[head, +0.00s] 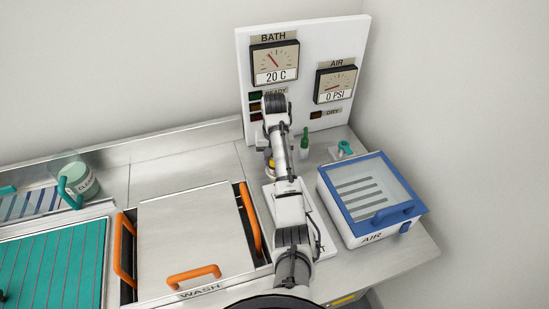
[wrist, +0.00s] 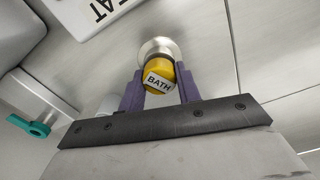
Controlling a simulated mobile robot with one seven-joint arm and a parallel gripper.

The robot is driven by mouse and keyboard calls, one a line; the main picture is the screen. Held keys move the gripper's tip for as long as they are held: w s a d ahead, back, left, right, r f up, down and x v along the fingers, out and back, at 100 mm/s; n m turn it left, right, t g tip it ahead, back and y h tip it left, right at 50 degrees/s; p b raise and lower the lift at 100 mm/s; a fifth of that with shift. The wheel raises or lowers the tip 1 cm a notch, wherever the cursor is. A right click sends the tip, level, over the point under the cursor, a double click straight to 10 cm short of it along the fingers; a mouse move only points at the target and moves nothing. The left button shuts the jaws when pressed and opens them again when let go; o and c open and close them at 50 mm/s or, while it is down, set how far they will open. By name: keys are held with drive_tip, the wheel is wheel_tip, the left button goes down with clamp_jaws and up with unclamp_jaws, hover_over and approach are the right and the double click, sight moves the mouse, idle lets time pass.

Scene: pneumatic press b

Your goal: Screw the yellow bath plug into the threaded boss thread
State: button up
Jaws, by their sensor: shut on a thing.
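The yellow bath plug (wrist: 159,78), labelled BATH, sits between the two purple fingers of my gripper (wrist: 160,92) in the wrist view. The fingers are shut on it from both sides. Just beyond it is the round metal threaded boss (wrist: 158,48) on the steel counter. The plug lines up with the boss and appears to meet it; how far any thread is engaged cannot be seen. In the head view my arm hides most of this spot, and only a bit of yellow (head: 271,163) shows beside the arm.
The WASH cover (head: 190,235) with orange handles lies left. The gauge panel (head: 296,110) rises behind.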

drive_tip(key=o, duration=0.6)
drive_tip(key=shift+w, duration=0.1)
drive_tip(key=shift+c, duration=0.2)
drive_tip(key=shift+n, duration=0.9)
drive_tip(key=shift+n, duration=0.8)
drive_tip(key=shift+n, duration=0.9)
